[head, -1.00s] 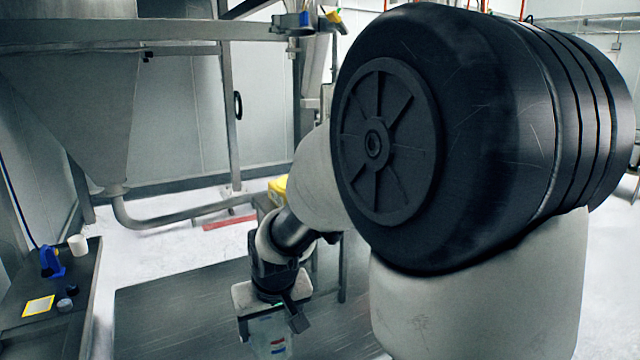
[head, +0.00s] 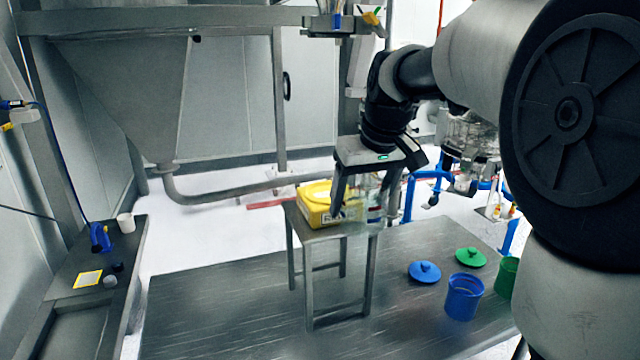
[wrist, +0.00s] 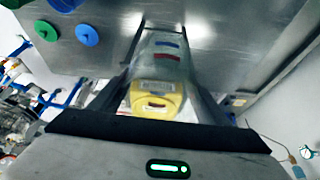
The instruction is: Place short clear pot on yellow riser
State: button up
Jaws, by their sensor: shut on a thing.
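The yellow riser (head: 316,212) sits on top of a small metal stand; it also shows in the wrist view (wrist: 157,104). My gripper (head: 366,208) points down at the stand, beside and partly in front of the riser. It is shut on the short clear pot (head: 375,213), which has small red and blue marks on its side. In the wrist view the clear pot (wrist: 168,62) is between the two fingers, and the riser lies in line with it. I cannot tell whether the pot touches the riser or the stand.
The metal stand (head: 346,232) stands on a low steel platform (head: 215,300). A blue pot (head: 464,297), blue lid (head: 425,271), green lid (head: 470,257) and green pot (head: 508,277) are on the platform at right. A side bench (head: 60,300) with small items is at left.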

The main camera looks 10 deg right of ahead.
jog(key=shift+r, duration=0.9)
jog(key=shift+w+a+r, duration=0.1)
jog(key=shift+w+r, duration=0.15)
jog(key=shift+r, duration=0.05)
jog(key=p, duration=0.6)
send_near(324, 188)
jog(key=shift+w+a+f, duration=0.2)
jog(key=shift+w, duration=0.5)
jog(key=shift+w+f, duration=0.1)
jog(key=shift+w, duration=0.05)
jog(key=shift+f, duration=1.7)
jog(key=shift+f, duration=0.2)
jog(key=o, duration=1.1)
